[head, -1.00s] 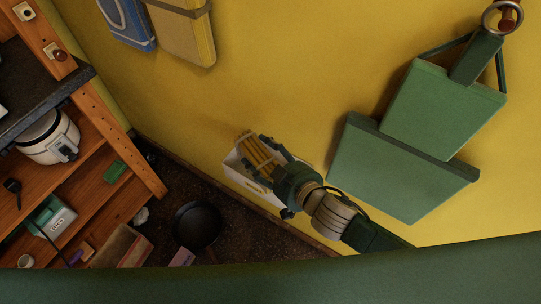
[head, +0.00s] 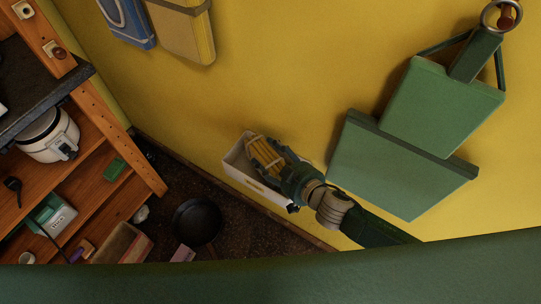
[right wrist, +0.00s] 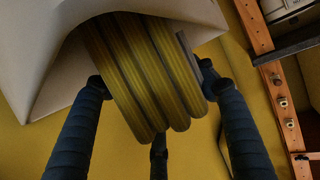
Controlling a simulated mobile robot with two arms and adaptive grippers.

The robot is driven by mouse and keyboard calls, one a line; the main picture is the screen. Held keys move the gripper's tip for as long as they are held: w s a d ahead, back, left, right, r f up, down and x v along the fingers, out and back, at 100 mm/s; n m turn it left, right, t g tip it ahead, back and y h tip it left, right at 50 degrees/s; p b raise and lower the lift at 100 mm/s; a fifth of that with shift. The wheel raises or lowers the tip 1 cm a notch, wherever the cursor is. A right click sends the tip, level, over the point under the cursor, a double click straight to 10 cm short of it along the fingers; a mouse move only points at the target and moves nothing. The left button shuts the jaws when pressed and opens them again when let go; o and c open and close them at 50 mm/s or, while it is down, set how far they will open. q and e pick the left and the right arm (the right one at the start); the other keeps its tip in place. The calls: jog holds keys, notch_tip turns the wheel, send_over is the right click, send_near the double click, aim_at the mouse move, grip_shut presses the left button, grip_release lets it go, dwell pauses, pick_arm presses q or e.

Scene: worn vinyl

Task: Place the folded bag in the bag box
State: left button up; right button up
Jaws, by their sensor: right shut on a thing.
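The folded bag (head: 267,157) is a yellow striped bundle. My right gripper (head: 277,160) is shut on it, over the open white bag box (head: 243,178) at the foot of the yellow wall. In the right wrist view, the fingers (right wrist: 152,88) stand on both sides of the bag (right wrist: 145,75), with a third finger below it. The white box (right wrist: 70,75) is behind the bag's far end there. I cannot tell how far the bag is inside the box. My left gripper is not in view.
A wooden shelf (head: 110,195) with appliances stands at the left. Green boards (head: 400,165) hang on the wall at the right, and bags (head: 185,30) hang at the top.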

jog(key=shift+f+b, duration=0.4)
jog(key=shift+f, duration=0.2)
jog(key=o, duration=0.9)
